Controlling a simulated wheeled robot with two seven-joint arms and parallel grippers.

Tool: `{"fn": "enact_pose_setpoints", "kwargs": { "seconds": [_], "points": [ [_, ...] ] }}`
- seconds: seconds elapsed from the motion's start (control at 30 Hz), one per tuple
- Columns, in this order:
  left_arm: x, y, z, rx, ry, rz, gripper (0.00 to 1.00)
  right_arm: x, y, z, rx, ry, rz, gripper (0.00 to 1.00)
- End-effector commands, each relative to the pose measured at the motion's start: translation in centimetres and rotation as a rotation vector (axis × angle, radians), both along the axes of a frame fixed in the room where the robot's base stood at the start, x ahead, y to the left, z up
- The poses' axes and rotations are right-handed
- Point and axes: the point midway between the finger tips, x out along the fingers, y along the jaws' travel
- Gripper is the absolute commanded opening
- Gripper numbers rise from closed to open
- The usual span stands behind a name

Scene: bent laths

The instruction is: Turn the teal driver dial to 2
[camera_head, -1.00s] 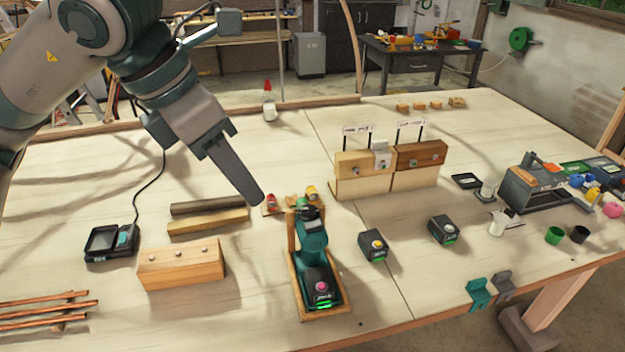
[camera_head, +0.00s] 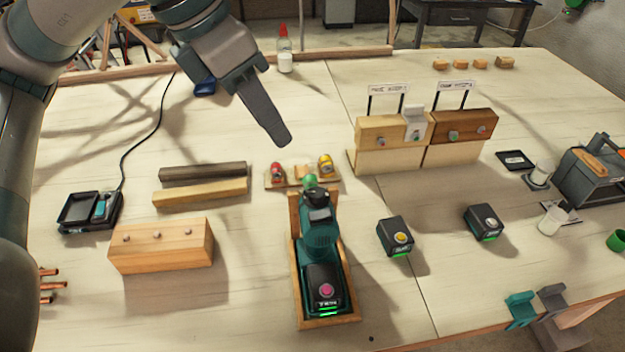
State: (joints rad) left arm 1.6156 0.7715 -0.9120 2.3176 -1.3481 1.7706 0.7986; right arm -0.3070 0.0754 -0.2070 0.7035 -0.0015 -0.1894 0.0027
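The teal driver (camera_head: 319,238) stands in a wooden cradle (camera_head: 299,302) near the table's middle, its battery with a pink button and green lights facing me. A black collar and a green round piece (camera_head: 310,181) sit at its far end. I cannot make out which part is the dial or any number on it. My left gripper (camera_head: 279,138) hangs in from the upper left, above and beyond the driver, apart from it. It shows nearly side-on with the fingers overlapping, so its opening is hidden. Nothing shows held in it. My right gripper is out of view.
A small rack (camera_head: 272,184) with red and yellow bits is just beyond the driver. Two battery blocks (camera_head: 395,237) (camera_head: 483,222) stand to its right. Upright boards (camera_head: 458,150) stand behind right. Bare table lies between.

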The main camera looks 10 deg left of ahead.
Motion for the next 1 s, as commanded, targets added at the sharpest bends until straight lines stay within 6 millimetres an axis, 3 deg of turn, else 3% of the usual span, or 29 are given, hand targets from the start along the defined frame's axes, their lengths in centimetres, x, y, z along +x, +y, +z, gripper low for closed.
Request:
{"fn": "enact_pose_setpoints", "kwargs": {
  "seconds": [0.27, 0.47, 0.8, 1.0],
  "points": [
    [0.1, -0.1, -0.4, 0.0, 0.001, 0.0, 0.31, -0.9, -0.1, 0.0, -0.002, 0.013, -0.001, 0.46],
    [0.6, -0.5, -1.9, 0.001, 0.003, 0.001, 0.31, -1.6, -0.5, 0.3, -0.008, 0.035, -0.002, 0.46],
    [2.0, -2.1, -7.0, 0.001, 0.006, 0.0, 0.31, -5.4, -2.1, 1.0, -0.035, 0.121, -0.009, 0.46],
    [3.0, -3.0, -10.3, 0.001, 0.006, 0.0, 0.31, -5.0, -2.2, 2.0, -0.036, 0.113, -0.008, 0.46]
  ]
}}
